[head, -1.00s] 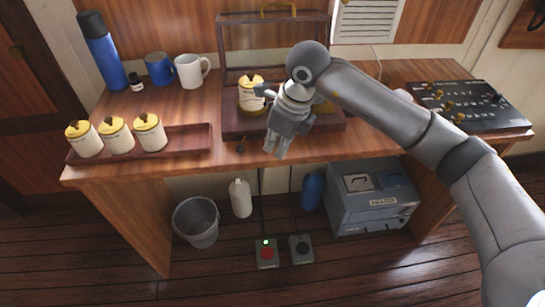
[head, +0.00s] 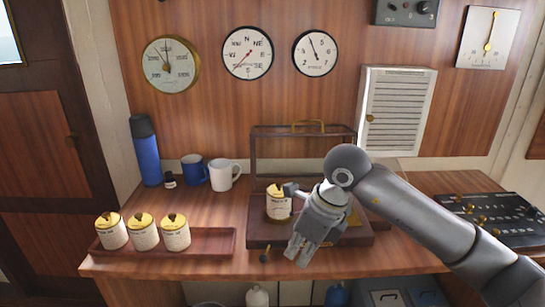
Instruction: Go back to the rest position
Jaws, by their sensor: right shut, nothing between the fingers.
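My right gripper (head: 297,250) is shut and empty. It hangs over the front edge of the wooden desk (head: 190,262), in front of the open wooden case (head: 345,240). Its arm comes in from the right and covers part of the case. A white canister with a yellow lid (head: 278,205) stands in the case, just left of the gripper and apart from its fingers as far as I can see. My left gripper is not in view.
Several similar canisters (head: 144,235) stand on a brown tray (head: 215,243) at the left. A blue flask (head: 146,155), a blue mug (head: 194,173) and a white mug (head: 223,175) stand behind. A black control panel (head: 490,220) lies at the right. Gauges (head: 247,54) hang on the wall.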

